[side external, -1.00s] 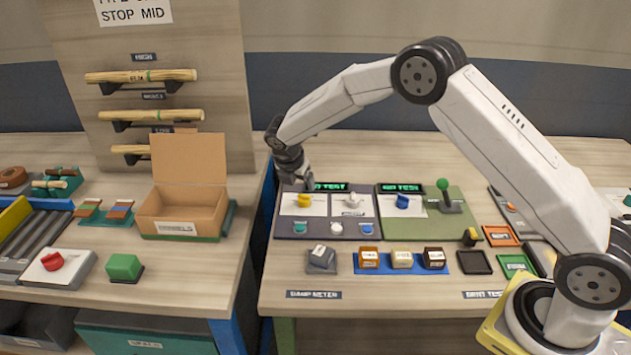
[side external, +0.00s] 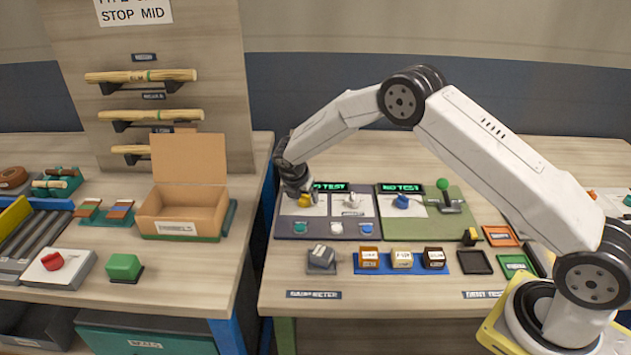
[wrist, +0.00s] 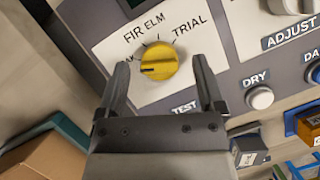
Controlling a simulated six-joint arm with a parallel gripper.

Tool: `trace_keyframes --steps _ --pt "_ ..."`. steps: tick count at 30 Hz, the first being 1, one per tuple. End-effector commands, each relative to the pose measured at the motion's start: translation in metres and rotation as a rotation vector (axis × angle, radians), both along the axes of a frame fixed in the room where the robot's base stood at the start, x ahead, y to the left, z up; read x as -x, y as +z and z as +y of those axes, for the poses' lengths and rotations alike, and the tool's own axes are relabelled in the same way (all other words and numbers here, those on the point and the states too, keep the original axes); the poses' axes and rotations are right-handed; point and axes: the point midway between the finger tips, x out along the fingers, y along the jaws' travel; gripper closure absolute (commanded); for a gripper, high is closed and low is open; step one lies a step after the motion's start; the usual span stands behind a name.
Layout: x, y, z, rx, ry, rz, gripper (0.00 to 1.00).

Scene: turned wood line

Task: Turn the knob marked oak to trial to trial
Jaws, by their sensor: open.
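The yellow knob (wrist: 159,58) sits on a white plate marked FIR, ELM and TRIAL, with a partly hidden label ending in K at its left. Its dark pointer line points left, towards that hidden label, not at TRIAL. It also shows in the side view (side external: 305,201), partly behind my gripper. My gripper (wrist: 160,66) is open, one finger on each side of the knob in the wrist view. I cannot tell whether the fingers touch it. In the side view my gripper (side external: 298,193) is low over the panel.
A green test display (side external: 330,187) stands behind the knob. White (side external: 353,201) and blue (side external: 402,201) knobs and a green-topped lever (side external: 443,185) are to the right. Several buttons line the panel front, including a white one marked DRY (wrist: 260,98). An open cardboard box (side external: 184,211) stands left.

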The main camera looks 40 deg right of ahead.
Motion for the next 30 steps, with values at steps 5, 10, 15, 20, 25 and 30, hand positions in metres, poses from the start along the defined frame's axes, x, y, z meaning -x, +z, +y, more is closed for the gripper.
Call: trace_keyframes --steps 5,10,15,20,25,30 --pt "-0.0015 -0.0086 -0.0034 0.000 -0.001 -0.001 0.13" --pt "-0.0018 -0.0102 -0.0038 0.000 0.000 -0.001 0.13" --pt "-0.0017 -0.0099 -0.0037 0.000 0.000 -0.001 0.26" --pt "-0.0016 -0.0098 -0.0037 0.000 0.000 -0.001 0.76" --pt "-0.0016 -0.0097 -0.0036 0.000 -0.001 -0.001 1.00" --pt "-0.0017 -0.0099 -0.0035 0.000 -0.014 0.000 1.00"
